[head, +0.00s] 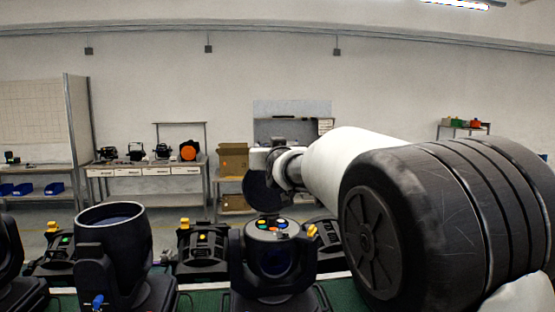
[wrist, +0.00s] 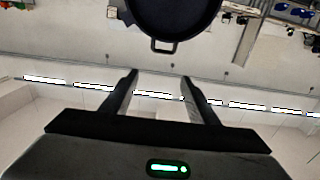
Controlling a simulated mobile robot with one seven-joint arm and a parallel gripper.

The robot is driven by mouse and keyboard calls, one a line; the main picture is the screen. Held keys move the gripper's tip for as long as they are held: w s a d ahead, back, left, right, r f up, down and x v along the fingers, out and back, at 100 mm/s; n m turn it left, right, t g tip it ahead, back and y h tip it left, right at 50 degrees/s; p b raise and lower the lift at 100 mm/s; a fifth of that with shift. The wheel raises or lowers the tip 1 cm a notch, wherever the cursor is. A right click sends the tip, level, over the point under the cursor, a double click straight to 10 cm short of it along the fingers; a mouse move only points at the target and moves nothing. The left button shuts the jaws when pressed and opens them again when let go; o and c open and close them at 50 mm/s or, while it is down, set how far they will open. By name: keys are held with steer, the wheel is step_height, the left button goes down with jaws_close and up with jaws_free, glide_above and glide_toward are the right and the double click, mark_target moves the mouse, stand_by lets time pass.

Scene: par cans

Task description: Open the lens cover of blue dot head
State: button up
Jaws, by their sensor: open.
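A black lamp head (head: 274,262) stands at front centre with several coloured dots, one of them blue, on its top. A dark round cover (head: 260,192) stands upright above and behind its top; I cannot tell whether it is hinged there. In the wrist view the dark round cover (wrist: 172,15) shows a small tab at its rim, just beyond my fingers. My gripper (head: 270,150) is by the cover's upper edge, and its fingers (wrist: 160,78) are spread with nothing between them. Another black head (head: 110,240), with an open round top and a blue knob below, stands to the left.
Further black lamp units with yellow knobs stand behind, one at left (head: 55,250) and one in the middle (head: 200,250). They are close together on a green surface (head: 340,292). My arm covers the right side. A workbench (head: 150,172) and cardboard boxes (head: 233,160) are farther back.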

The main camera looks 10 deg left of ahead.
steer(key=v, duration=1.4)
steer(key=shift+s+b, duration=0.3)
steer(key=shift+d, duration=0.15)
